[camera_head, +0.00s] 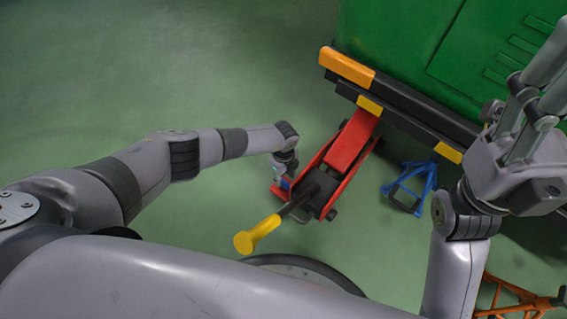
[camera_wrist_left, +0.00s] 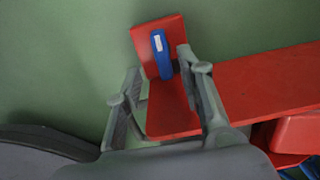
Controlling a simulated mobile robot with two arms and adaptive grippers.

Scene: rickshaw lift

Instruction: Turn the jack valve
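The red floor jack (camera_head: 345,148) stands on the floor, its front end under the green vehicle's edge. Its black handle ends in a yellow grip (camera_head: 257,235). A blue valve (camera_wrist_left: 161,55) with a small white patch sits at the jack's near end; blue also shows there in the head view (camera_head: 285,184). My left gripper (camera_head: 284,168) hangs over that end. In the left wrist view its fingers (camera_wrist_left: 159,63) are apart, with the valve between and just past the tips; I cannot tell if they touch it. My right gripper (camera_head: 520,130) is raised at the right, its tips cut off.
The green vehicle (camera_head: 420,45) with a black and yellow bumper (camera_head: 347,68) fills the upper right. A blue stand (camera_head: 412,183) is right of the jack, and an orange frame (camera_head: 515,298) lies at the lower right. The floor at the left is clear.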

